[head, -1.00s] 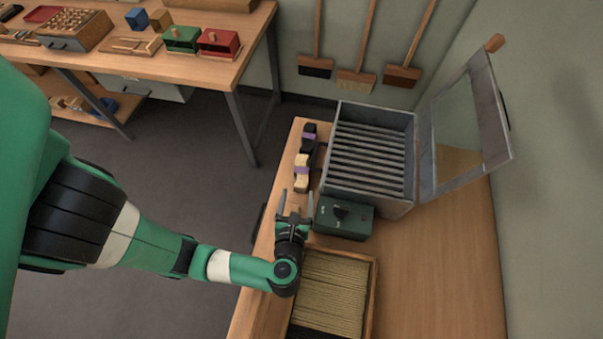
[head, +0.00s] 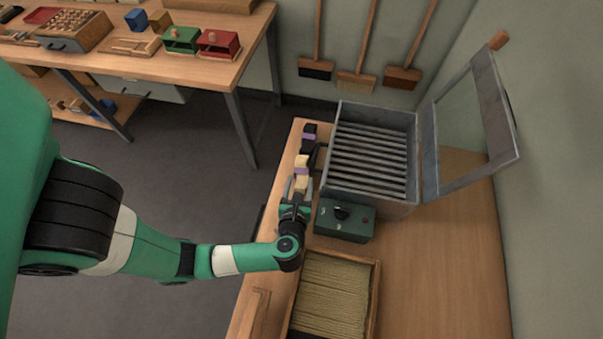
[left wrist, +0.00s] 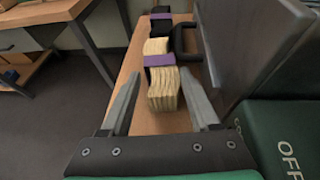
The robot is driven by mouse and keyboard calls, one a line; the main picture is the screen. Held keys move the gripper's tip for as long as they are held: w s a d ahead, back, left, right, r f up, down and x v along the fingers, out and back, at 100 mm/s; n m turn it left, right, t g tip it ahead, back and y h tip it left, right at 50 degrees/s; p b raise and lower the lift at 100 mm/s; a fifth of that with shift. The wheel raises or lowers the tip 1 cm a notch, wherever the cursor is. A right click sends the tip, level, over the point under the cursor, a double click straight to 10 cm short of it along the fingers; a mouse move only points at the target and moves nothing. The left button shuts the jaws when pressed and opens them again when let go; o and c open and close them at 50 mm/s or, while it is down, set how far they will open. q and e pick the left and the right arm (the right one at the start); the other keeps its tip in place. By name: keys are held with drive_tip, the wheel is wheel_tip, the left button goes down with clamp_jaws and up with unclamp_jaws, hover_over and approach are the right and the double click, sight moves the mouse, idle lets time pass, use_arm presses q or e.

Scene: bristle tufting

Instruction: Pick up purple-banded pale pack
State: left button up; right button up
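The pale pack (head: 302,164) with its purple band lies on the right-hand bench near its left edge, beside the slatted metal box. It also shows in the left wrist view (left wrist: 160,85), where the purple band crosses its middle. My left gripper (head: 298,187) is open at the near end of the pack. In the left wrist view its two fingers (left wrist: 163,100) stand apart, one on each side of the pack's near end, with visible gaps. A black pack (head: 308,138) with a purple band lies just beyond the pale one. My right gripper is not in view.
The slatted metal box (head: 368,150) with its lid raised stands close to the right of the packs. A green control box (head: 344,219) sits in front of it. A tray of pale bristles (head: 375,290) lies nearer. The bench's left edge (head: 272,215) is close.

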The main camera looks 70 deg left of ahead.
use_arm(q)
drive_tip(key=c, duration=0.6)
wheel_tip(320, 180, up, 10)
drive_tip(key=p, duration=0.4)
drive_tip(key=shift+c, duration=0.2)
